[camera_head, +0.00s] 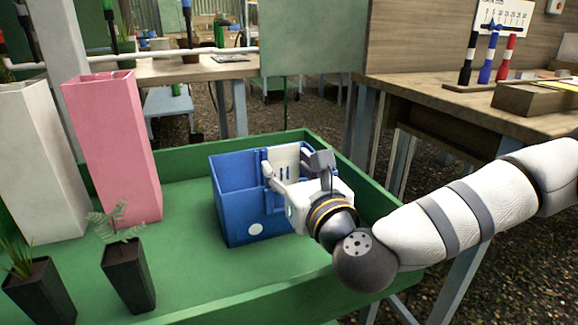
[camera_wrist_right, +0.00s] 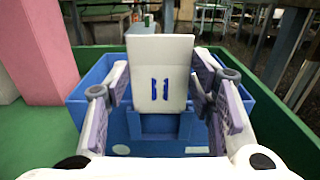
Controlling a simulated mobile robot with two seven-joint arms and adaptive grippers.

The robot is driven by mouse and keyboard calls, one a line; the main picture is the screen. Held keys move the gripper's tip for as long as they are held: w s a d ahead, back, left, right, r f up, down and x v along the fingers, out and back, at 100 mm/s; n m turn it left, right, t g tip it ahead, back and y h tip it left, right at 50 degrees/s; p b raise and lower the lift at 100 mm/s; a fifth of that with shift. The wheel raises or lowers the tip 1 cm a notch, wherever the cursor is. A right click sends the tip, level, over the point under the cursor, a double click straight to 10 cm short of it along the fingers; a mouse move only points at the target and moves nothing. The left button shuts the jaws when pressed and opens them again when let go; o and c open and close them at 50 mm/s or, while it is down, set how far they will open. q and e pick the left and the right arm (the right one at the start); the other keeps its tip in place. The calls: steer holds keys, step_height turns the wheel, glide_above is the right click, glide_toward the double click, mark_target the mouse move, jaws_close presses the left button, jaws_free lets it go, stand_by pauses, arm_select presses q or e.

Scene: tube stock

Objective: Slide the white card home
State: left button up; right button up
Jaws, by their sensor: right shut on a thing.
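The white card (camera_head: 284,160) stands upright at the right part of the blue box (camera_head: 233,170). In the right wrist view the card (camera_wrist_right: 160,60) has two blue marks and rises above the box's rim, with its lower edge behind a blue notched front piece (camera_wrist_right: 160,128). My right gripper (camera_head: 290,172) is at the box, its fingers on either side of the card. In the wrist view the right gripper (camera_wrist_right: 160,85) has a finger at each side edge of the card. The card's bottom is hidden. My left gripper is not in view.
The box sits on a green tray table with a raised rim (camera_head: 330,155). A pink tall pot (camera_head: 115,150) and a white tall pot (camera_head: 40,165) stand left of it. Two small dark plant pots (camera_head: 130,272) are in front left. The tray between is clear.

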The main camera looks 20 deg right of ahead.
steer(key=shift+f+b, duration=0.9)
steer(key=shift+f, duration=0.45)
steer(key=o, duration=0.8)
steer(key=shift+r, duration=0.1)
steer(key=shift+o, duration=0.2)
steer(key=s, duration=0.7)
steer(key=shift+s+d, duration=0.15)
steer(key=shift+s, duration=0.15)
steer(key=shift+r, duration=0.1)
